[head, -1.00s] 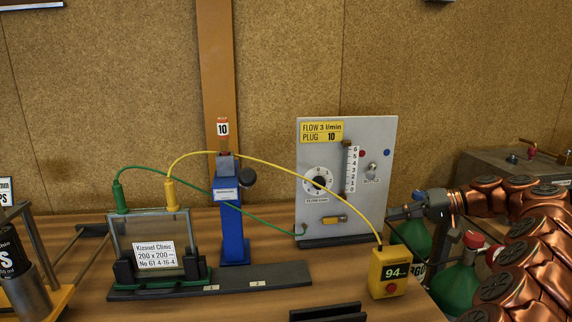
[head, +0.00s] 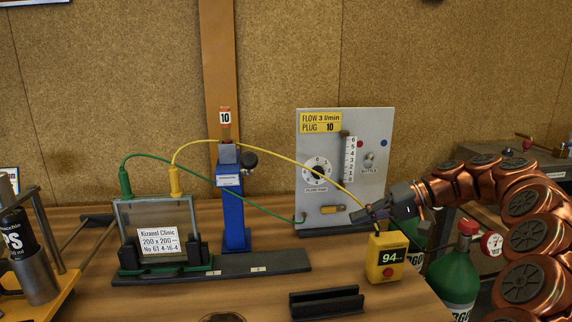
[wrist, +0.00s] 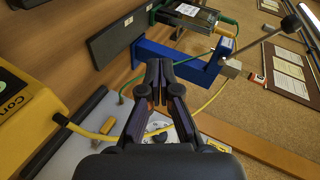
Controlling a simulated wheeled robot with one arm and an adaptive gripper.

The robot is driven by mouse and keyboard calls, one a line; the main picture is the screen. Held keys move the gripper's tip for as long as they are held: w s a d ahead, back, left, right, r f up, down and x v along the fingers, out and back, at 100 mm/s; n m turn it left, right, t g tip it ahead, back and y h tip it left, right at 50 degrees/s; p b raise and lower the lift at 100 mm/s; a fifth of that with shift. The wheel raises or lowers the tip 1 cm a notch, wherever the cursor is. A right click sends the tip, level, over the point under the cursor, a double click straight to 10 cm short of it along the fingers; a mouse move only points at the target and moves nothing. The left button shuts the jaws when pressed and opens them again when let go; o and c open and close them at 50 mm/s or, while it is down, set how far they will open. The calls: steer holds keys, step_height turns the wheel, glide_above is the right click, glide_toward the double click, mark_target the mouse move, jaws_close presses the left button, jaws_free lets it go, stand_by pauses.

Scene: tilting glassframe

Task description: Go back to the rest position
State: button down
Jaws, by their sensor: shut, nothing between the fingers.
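My gripper (head: 372,212) is in front of the lower right of the grey flow panel (head: 342,150), above the yellow meter box. In the wrist view my gripper (wrist: 159,65) has its fingers together with nothing between them. The glass frame (head: 152,235) with its white label stands upright in black clamps on a dark rail at the left. Green and yellow cables run from its top edge. The blue post (head: 233,205) stands behind the rail.
The yellow meter box (head: 386,258) reads 94 and sits just below my gripper. A black slotted holder (head: 327,302) lies at the front. Green bottles (head: 455,280) stand at the right beside my arm. A black cylinder (head: 18,235) stands at the far left.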

steer(key=s+a+f+g+h+b, duration=0.25)
steer(key=s+a+f, duration=0.25)
steer(key=s, duration=0.5)
steer(key=s+a+f+g+h+b, duration=0.1)
steer(key=s+a+f+h, duration=0.3)
steer(key=s, duration=0.6)
steer(key=s+d+f+m+h+b, duration=0.1)
steer(key=s+d+f+h+b, duration=0.15)
steer(key=s+d+f, duration=0.5)
steer(key=s+d+f+m+h+b, duration=0.1)
steer(key=s+d+f+h+b, duration=0.2)
steer(key=s+f, duration=0.85)
step_height(320, 180, up, 20)
steer(key=t+h+p, duration=0.1)
steer(key=p, duration=1.7)
steer(key=shift+s+a, duration=0.25)
steer(key=shift+s, duration=0.1)
